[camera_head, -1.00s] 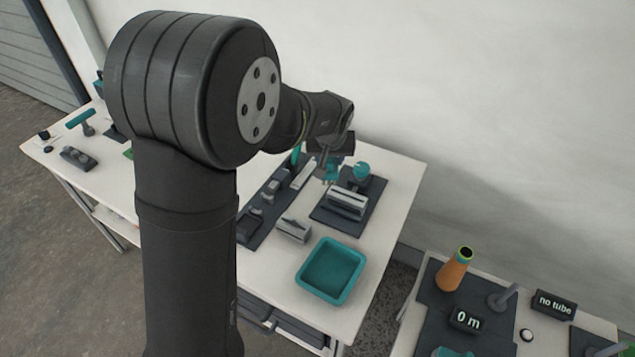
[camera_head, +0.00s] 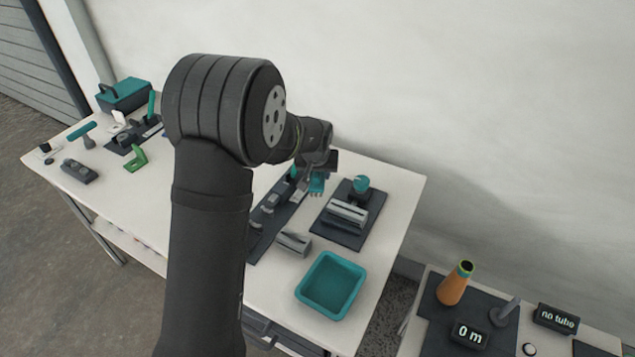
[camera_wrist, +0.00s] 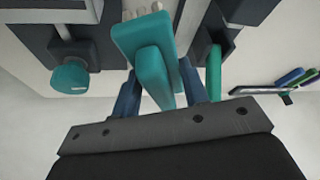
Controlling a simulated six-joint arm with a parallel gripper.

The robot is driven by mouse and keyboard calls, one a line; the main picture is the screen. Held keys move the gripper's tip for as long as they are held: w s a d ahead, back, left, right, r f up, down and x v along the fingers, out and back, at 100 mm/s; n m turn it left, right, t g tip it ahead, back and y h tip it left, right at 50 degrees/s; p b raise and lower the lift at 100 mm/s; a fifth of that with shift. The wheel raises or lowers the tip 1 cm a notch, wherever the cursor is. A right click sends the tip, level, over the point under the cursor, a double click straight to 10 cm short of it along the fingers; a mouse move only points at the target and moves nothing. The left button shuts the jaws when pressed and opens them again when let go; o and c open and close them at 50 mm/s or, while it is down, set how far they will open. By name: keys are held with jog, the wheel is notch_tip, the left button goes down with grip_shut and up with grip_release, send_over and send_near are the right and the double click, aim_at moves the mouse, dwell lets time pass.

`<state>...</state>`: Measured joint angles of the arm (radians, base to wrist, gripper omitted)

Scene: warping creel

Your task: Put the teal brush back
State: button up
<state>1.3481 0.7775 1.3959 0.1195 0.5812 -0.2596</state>
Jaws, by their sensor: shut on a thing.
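My gripper (camera_head: 310,172) is shut on the teal brush (camera_head: 317,185), holding it over the right part of the long table, between the narrow dark mat (camera_head: 258,243) and the square dark mat (camera_head: 364,220). In the wrist view the brush (camera_wrist: 150,62) is a teal block between the blue fingers of my gripper (camera_wrist: 158,88), with pale bristles at its far side. Whether the brush touches anything below is hard to tell.
A grey slotted device (camera_head: 346,214) and a teal-topped knob (camera_head: 361,184) stand on the square mat. A grey block (camera_head: 293,243) and an empty teal tray (camera_head: 331,286) lie nearer. Bare tabletop shows around the tray.

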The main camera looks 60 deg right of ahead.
jog(key=shift+f, duration=2)
jog(key=shift+f, duration=0.1)
jog(key=shift+f, duration=0.15)
jog(key=o, duration=0.9)
jog(key=shift+o, duration=0.2)
jog(key=shift+r, duration=0.5)
jog(key=v, duration=1.1)
jog(key=shift+a+r, duration=0.2)
jog(key=shift+r, duration=0.05)
